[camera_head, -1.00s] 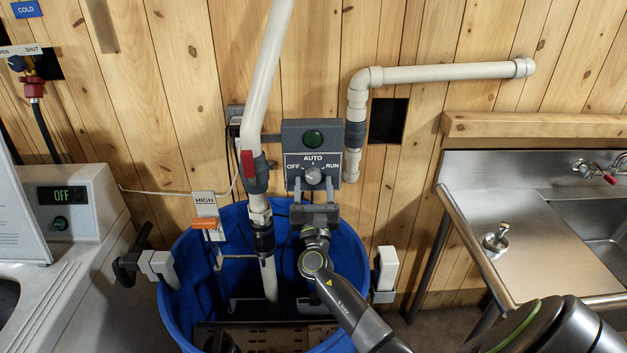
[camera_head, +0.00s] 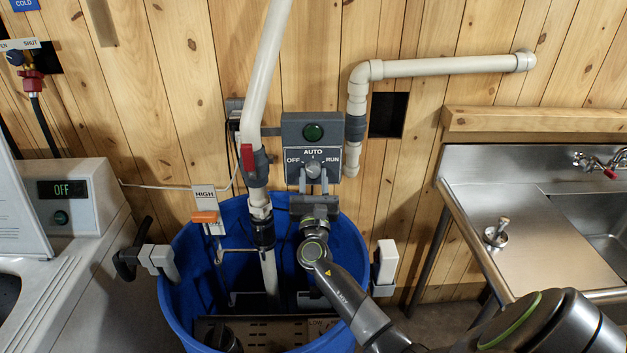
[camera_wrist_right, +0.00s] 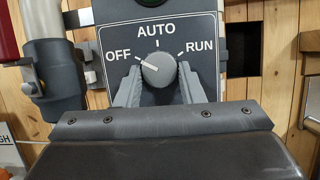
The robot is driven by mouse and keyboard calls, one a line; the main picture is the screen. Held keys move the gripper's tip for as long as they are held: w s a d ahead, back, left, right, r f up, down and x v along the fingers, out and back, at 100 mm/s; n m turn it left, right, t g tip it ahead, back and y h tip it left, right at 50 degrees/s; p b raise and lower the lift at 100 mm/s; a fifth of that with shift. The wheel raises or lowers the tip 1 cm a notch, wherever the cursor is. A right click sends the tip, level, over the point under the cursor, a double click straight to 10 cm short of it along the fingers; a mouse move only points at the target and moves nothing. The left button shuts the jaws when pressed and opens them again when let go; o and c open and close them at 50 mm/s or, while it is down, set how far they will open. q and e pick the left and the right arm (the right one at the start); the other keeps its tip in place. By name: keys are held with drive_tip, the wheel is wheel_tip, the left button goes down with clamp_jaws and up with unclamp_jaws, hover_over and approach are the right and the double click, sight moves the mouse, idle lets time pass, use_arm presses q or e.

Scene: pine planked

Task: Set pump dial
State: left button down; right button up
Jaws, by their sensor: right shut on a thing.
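The pump dial (camera_head: 313,166) is a round grey knob on a dark grey control box (camera_head: 293,132) fixed to the plank wall. In the right wrist view the dial (camera_wrist_right: 159,68) has a white pointer line aimed left and slightly up, at the OFF mark. AUTO is printed above it and RUN to its right. A dark green round lamp (camera_head: 313,132) sits above the dial. My right gripper (camera_head: 315,181) comes up from below, its two fingers shut on the dial's left and right sides. My left gripper is not in view.
A blue tub (camera_head: 345,245) stands below the box. A white pipe (camera_head: 266,80) with a red-handled valve (camera_head: 247,158) runs close on the left. A HIGH label with an orange float (camera_head: 205,216) hangs left. A steel sink counter (camera_head: 540,230) is at right.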

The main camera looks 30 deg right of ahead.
drive_tip(key=m+b, duration=0.1)
drive_tip(key=m+h, duration=0.1)
drive_tip(key=m+g+b, duration=0.1)
drive_tip(key=shift+w+a+f+m+h+b, duration=0.1)
drive_tip(key=shift+a+f+m+h+b, duration=0.05)
drive_tip(key=shift+f+m+h+b, duration=0.15)
drive_tip(key=m+b, duration=0.1)
drive_tip(key=m, duration=0.1)
drive_tip(key=m+g+h+b, duration=0.1)
drive_tip(key=shift+a+r+m+g, duration=0.1)
drive_tip(key=shift+r+m+g, duration=0.05)
drive_tip(key=shift+m+g, duration=0.2)
drive_tip(key=m, duration=0.2)
drive_tip(key=m+g+h+b, duration=0.1)
drive_tip(key=shift+w+a+r+m+g, duration=0.1)
drive_tip(key=shift+m+g, duration=0.15)
drive_tip(key=shift+m, duration=0.1)
drive_tip(key=shift+a+r+m+g+b, duration=0.15)
drive_tip(key=shift+m+g+b, duration=0.3)
drive_tip(key=shift+m, duration=0.65)
drive_tip(key=shift+d+r+m+g+b, duration=0.1)
drive_tip(key=shift+m+g+b, duration=0.35)
drive_tip(key=shift+m, duration=0.65)
drive_tip(key=o, duration=1)
